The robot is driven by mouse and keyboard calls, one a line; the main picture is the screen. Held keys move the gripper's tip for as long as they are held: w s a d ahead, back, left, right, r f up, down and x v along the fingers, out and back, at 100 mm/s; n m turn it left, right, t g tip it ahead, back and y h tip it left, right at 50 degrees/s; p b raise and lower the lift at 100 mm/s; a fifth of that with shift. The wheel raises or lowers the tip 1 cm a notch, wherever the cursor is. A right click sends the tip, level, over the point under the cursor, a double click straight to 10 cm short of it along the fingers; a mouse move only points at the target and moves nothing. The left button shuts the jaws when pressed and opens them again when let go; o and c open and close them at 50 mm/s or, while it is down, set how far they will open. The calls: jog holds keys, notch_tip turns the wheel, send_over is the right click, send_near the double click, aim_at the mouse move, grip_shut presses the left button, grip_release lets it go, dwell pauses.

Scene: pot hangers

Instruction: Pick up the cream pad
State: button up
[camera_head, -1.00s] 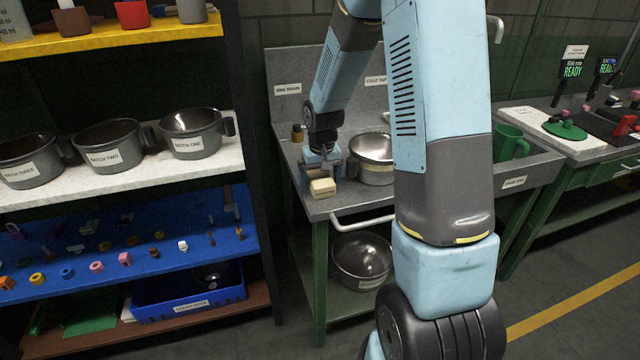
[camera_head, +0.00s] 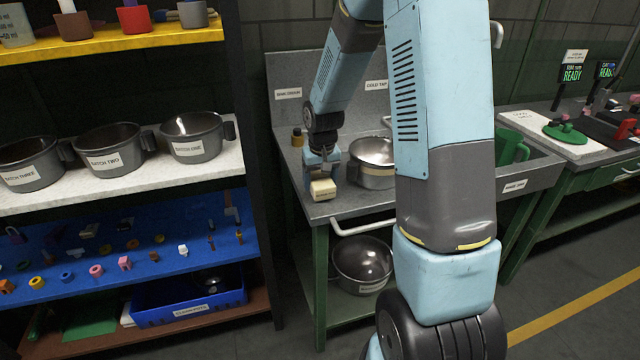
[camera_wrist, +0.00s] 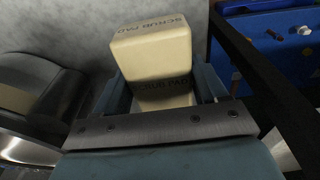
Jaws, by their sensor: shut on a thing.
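The cream pad (camera_head: 323,189) is a small block over the left end of the grey metal counter. In the wrist view the cream pad (camera_wrist: 155,62) shows the words "SCRUB PAD" on its top and side. My gripper (camera_head: 322,172) points down and is shut on the pad, with a finger on each side of it. In the wrist view my gripper (camera_wrist: 165,95) has the pad between its blue fingers. I cannot tell for sure whether the pad's underside is clear of the counter.
A steel pot (camera_head: 372,160) stands on the counter close to the right of my gripper. A small brown bottle (camera_head: 297,137) is behind it. The shelf unit with labelled pots (camera_head: 197,137) stands to the left.

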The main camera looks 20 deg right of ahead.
jog(key=s+r, duration=0.1)
jog(key=r, duration=0.1)
jog(key=s+d+r, duration=0.1)
jog(key=s+r, duration=0.1)
jog(key=r, duration=0.1)
jog(key=s+r, duration=0.1)
jog(key=r, duration=0.2)
jog(key=shift+s+d+r, duration=0.1)
jog(key=shift+s+d, duration=0.2)
jog(key=shift+s, duration=0.05)
jog(key=s+d+r, duration=0.2)
jog(key=s+r, duration=0.2)
jog(key=s, duration=0.4)
jog(key=shift+s+d, duration=0.35)
